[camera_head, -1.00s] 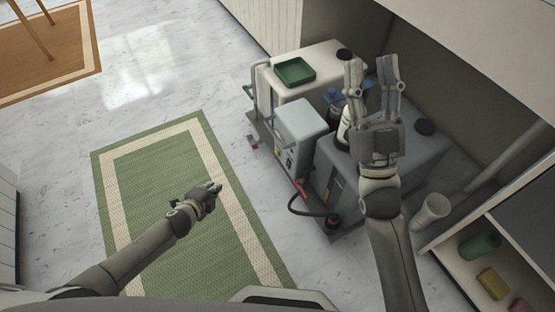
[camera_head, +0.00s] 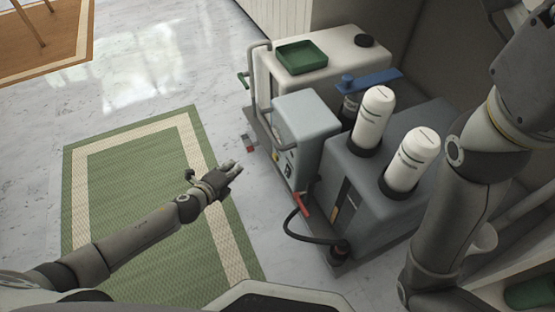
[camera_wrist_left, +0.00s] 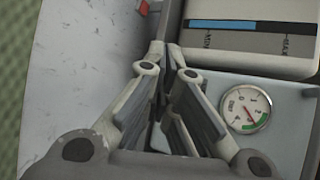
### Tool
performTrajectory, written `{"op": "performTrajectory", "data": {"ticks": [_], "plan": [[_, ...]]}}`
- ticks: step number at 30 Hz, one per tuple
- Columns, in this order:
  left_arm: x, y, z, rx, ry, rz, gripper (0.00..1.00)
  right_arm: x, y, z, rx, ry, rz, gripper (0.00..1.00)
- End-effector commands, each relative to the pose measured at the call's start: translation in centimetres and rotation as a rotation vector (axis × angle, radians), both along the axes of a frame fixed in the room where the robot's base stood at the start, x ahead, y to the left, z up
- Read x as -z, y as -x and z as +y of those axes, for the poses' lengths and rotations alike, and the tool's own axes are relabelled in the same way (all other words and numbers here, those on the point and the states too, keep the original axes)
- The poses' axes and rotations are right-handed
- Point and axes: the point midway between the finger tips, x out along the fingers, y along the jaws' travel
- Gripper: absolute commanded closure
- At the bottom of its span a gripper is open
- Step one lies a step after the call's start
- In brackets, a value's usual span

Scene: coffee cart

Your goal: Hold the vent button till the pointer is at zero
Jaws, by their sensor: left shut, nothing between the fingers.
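My left gripper (camera_head: 232,169) is shut and empty, above the floor just left of the machine's front; it also shows in the left wrist view (camera_wrist_left: 167,55). A round white pressure gauge (camera_wrist_left: 245,108) with a green arc and a reddish pointer sits on the grey panel right of the fingers; I cannot read the exact value. The grey boiler box (camera_head: 305,119) has a front with small controls, too small to single out the vent button.
Two white bottles (camera_head: 373,117) stand on a grey unit. A green tray (camera_head: 301,56) lies on a white unit. A red lever (camera_head: 302,203) and a black hose (camera_head: 290,232) stick out at the front. A level window (camera_wrist_left: 240,25) shows blue.

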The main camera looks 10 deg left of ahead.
Motion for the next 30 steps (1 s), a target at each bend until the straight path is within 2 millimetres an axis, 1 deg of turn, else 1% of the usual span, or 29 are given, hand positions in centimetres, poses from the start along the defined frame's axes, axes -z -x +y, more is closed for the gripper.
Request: {"op": "performTrajectory", "data": {"ticks": [1, 3, 7, 19, 23, 30], "plan": [[0.7, 0.0, 0.0, 0.001, 0.000, -0.001, 1.00, 0.2, 0.5, 0.0, 0.001, 0.000, -0.016, 0.60], [0.9, 0.0, 0.0, 0.001, -0.001, -0.001, 1.00, 0.0, 0.8, 0.0, 0.001, 0.001, -0.028, 0.60], [1.0, 0.0, 0.0, 0.001, -0.001, -0.001, 1.00, -0.2, 1.1, 0.1, 0.002, 0.002, -0.034, 0.60], [0.9, -0.2, -0.2, 0.001, 0.000, -0.001, 1.00, -0.3, 1.0, 0.1, 0.001, 0.001, -0.033, 0.60], [0.9, -0.8, -1.1, 0.001, 0.001, -0.003, 1.00, -0.3, 1.0, 0.1, 0.002, 0.002, -0.031, 0.60], [1.0, -2.7, -3.9, 0.000, 0.002, -0.002, 1.00, -0.2, 0.9, 0.1, 0.001, 0.002, -0.029, 0.60]]}}
